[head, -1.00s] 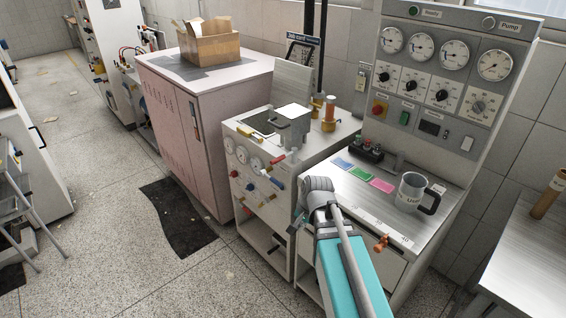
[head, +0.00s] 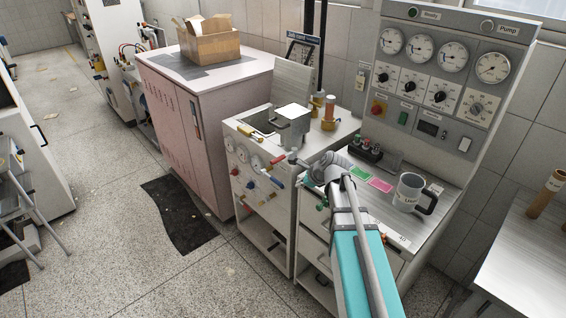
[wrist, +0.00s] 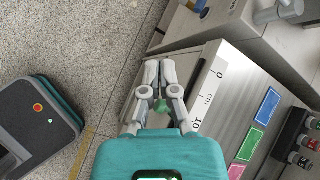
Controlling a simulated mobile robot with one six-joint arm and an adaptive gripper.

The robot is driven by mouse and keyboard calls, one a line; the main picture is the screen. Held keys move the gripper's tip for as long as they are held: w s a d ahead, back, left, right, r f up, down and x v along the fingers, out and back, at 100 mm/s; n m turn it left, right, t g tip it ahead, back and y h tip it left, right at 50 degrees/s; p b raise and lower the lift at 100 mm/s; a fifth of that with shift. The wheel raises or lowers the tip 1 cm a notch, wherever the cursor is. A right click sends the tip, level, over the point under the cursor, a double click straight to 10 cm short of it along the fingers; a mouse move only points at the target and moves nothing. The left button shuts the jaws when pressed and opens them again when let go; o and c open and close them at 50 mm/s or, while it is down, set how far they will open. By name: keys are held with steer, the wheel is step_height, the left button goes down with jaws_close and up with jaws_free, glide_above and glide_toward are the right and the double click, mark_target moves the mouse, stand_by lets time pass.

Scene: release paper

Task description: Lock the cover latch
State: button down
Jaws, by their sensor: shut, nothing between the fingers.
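I cannot tell for sure which part is the cover latch. The nearby machine (head: 285,215) has a raised grey panel (head: 291,76), a dark recess in its top and a yellow handle (head: 250,132) beside it. A silver box (head: 292,125) stands on that top. In the wrist view my gripper (wrist: 160,66) is shut and empty, its fingertips together above the counter's near edge. A green knob (wrist: 160,106) shows between its finger links, and a green knob (head: 322,206) also shows at the counter front in the head view. My arm hides the fingers in the head view.
The counter (head: 405,226) carries a ruler strip (wrist: 208,98), coloured cards (head: 379,185), a grey mug (head: 409,191) and a black block with jars (head: 366,151). An orange knob (head: 384,238) is at its front. A tall gauge panel (head: 447,75) stands behind. The floor at left is mostly open.

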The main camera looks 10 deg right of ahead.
mark_target(284, 157)
steer(key=w+d+r+m+t, duration=0.2)
steer(key=w+d+r+m, duration=0.1)
steer(key=w+m, duration=0.2)
steer(key=shift+r+m+y+p, duration=0.3)
steer(key=shift+m+p, duration=0.15)
steer(key=shift+m, duration=0.55)
steer(key=shift+w+a+f, duration=0.1)
steer(key=w+a+f+b, duration=0.5)
steer(key=w+a, duration=0.1)
steer(key=w, duration=0.3)
steer(key=shift+w+f, duration=0.15)
steer(key=shift+w, duration=0.15)
